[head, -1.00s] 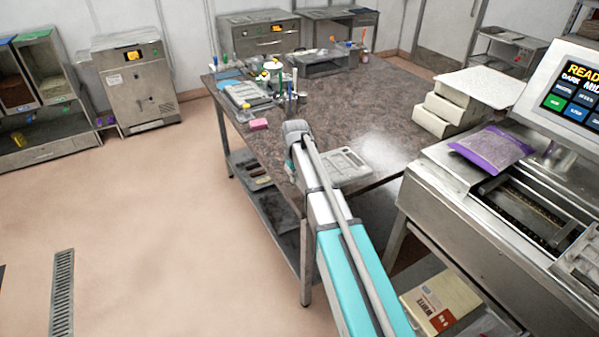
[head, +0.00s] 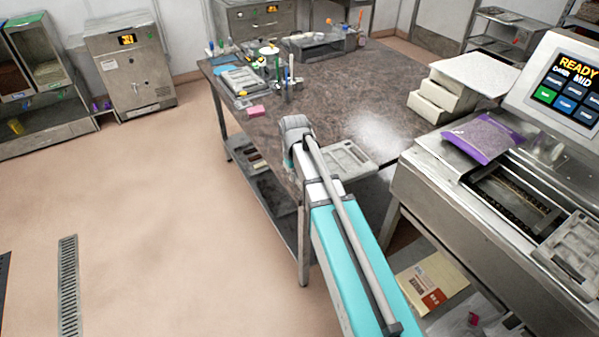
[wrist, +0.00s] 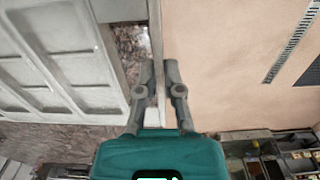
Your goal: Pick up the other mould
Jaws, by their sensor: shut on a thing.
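A pale grey mould with rectangular cavities (head: 348,158) is at the near edge of the stone-topped table, just right of my arm's end. In the wrist view the mould (wrist: 62,62) fills the upper left, with its cavities facing the camera. My gripper (wrist: 158,66) is shut on the mould, its two fingers close together at the mould's side. The arm hides the fingers in the head view. I cannot tell whether the mould touches the tabletop. Another grey mould (head: 577,248) lies on the machine at the right.
The table (head: 330,90) carries a pink block (head: 256,111), tools and a pale tray (head: 240,82) at its far left. White boxes (head: 440,105) stand at its right. A purple bag (head: 482,138) lies on the machine.

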